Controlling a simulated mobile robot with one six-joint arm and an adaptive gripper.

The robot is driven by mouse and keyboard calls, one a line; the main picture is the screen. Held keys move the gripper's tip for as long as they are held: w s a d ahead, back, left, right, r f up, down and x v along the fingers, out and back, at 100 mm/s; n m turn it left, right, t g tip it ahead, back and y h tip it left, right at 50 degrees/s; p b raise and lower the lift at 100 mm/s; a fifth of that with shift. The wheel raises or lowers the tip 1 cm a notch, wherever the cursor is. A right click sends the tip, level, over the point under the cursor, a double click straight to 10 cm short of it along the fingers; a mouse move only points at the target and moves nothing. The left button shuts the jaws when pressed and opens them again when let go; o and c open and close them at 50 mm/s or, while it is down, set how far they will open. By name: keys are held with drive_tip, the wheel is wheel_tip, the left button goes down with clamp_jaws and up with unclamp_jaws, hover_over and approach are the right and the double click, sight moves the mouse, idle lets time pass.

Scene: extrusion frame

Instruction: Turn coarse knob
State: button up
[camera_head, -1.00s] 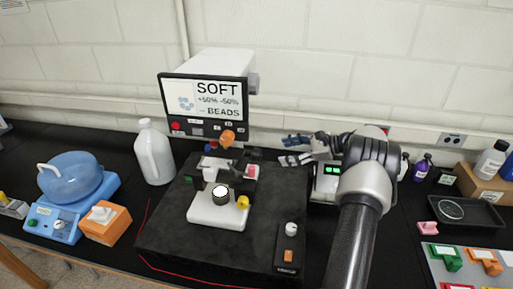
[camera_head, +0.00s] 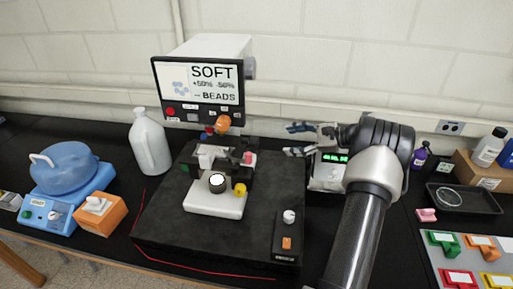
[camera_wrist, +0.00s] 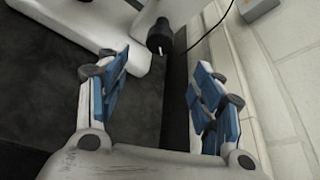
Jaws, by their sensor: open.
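A microscope stands on a dark slab, with a white base (camera_head: 213,201) and a lit round spot. A yellow knob (camera_head: 240,189) sits at the right of its base and an orange part (camera_head: 223,124) is higher up. Which knob is the coarse one cannot be told. My gripper (camera_head: 290,140) is to the right of the microscope, fingers pointing left, open and empty. In the wrist view, a black knob-like cylinder (camera_wrist: 159,37) on a white body lies beyond and between the open blue-padded fingers of my gripper (camera_wrist: 160,78), not touching them.
A screen (camera_head: 199,85) reading "SOFT" stands behind the microscope. A device with a green display (camera_head: 330,172) is close under my wrist. A white jug (camera_head: 150,145) stands left; a small control box (camera_head: 287,238) is on the slab's front right. A wall is close behind.

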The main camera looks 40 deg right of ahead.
sight(255, 143)
drive_tip(key=shift+n+t+h, duration=0.3)
drive_tip(key=shift+n+t, duration=0.2)
drive_tip(key=shift+n, duration=0.3)
drive_tip(key=b+x, duration=0.1)
drive_tip(key=x, duration=0.4)
drive_tip(key=b+x, duration=0.1)
drive_tip(key=x, duration=0.4)
drive_tip(key=a+b+x, duration=0.1)
drive_tip(key=x, duration=0.4)
drive_tip(key=shift+s+d+f+b, duration=0.1)
drive_tip(key=shift+s+f+b, duration=0.2)
drive_tip(key=shift+s+b, duration=0.05)
drive_tip(key=shift+c, duration=0.2)
drive_tip(key=c, duration=1)
drive_tip(key=shift+r+m+g+p, duration=0.3)
drive_tip(key=shift+m+p, duration=0.2)
drive_tip(key=shift+p, duration=0.75)
drive_tip(key=shift+f+m+g+y+p, duration=0.1)
drive_tip(key=shift+m+g+y+p, duration=0.3)
drive_tip(key=shift+p, duration=0.45)
drive_tip(key=shift+f+m, duration=0.15)
drive_tip(key=shift+m, duration=0.25)
